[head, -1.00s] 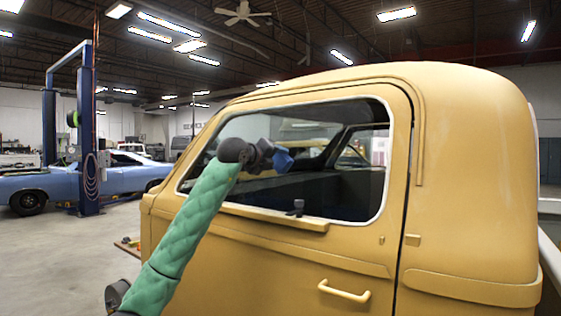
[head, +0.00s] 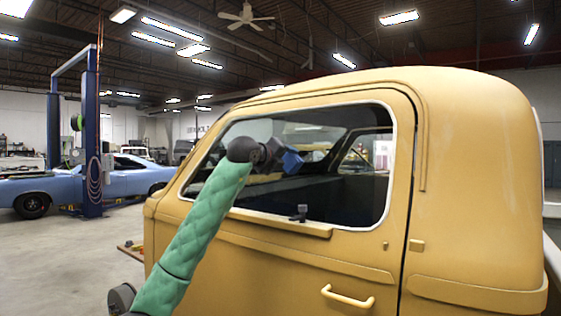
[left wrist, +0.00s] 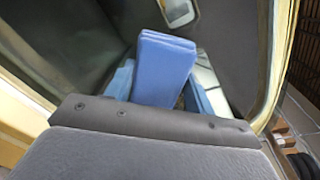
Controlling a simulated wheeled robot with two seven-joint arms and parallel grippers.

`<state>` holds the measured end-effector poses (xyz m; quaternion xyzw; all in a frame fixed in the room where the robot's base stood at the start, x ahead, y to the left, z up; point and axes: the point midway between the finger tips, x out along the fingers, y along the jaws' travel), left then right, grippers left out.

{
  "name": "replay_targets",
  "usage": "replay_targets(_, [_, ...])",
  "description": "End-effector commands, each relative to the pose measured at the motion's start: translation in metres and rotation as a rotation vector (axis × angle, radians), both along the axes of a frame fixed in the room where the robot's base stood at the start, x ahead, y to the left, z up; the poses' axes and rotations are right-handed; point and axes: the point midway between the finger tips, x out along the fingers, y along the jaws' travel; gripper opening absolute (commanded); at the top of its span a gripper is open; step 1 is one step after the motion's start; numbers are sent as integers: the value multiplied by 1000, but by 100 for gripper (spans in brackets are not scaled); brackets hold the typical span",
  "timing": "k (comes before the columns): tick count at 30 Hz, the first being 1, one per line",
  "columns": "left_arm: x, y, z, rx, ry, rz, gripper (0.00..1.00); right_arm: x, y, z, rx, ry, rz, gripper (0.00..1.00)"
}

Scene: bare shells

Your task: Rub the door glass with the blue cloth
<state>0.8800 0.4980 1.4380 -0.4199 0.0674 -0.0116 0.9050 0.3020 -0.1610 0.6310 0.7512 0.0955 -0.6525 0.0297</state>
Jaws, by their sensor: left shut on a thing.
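The blue cloth (head: 291,161) shows as a small folded block at the tip of my left gripper (head: 280,160) in the head view. In the left wrist view the cloth (left wrist: 165,68) stands out ahead of the gripper, held between its blue fingers. My left gripper is shut on it. The door glass (head: 340,195) is the window of the yellow truck's door (head: 290,262). The cloth is in front of the upper middle of the glass; whether it touches, I cannot tell. My right gripper is not in view.
A small dark knob (head: 300,212) stands at the window's lower edge. A yellow door handle (head: 347,297) sticks out lower down. A blue car (head: 90,183) and a blue lift post (head: 91,140) stand back left, with open floor before them.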

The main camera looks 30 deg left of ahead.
Motion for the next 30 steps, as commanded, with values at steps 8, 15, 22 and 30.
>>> replay_targets(8, [1,-10,-2,0,1,-2,36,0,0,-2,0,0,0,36])
replay_targets(15, [-1,-26,-2,1,1,-3,36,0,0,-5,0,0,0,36])
replay_targets(22, [-3,-40,-2,0,1,-2,36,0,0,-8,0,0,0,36])
replay_targets(30, [-5,-49,-1,0,1,-3,36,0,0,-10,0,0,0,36])
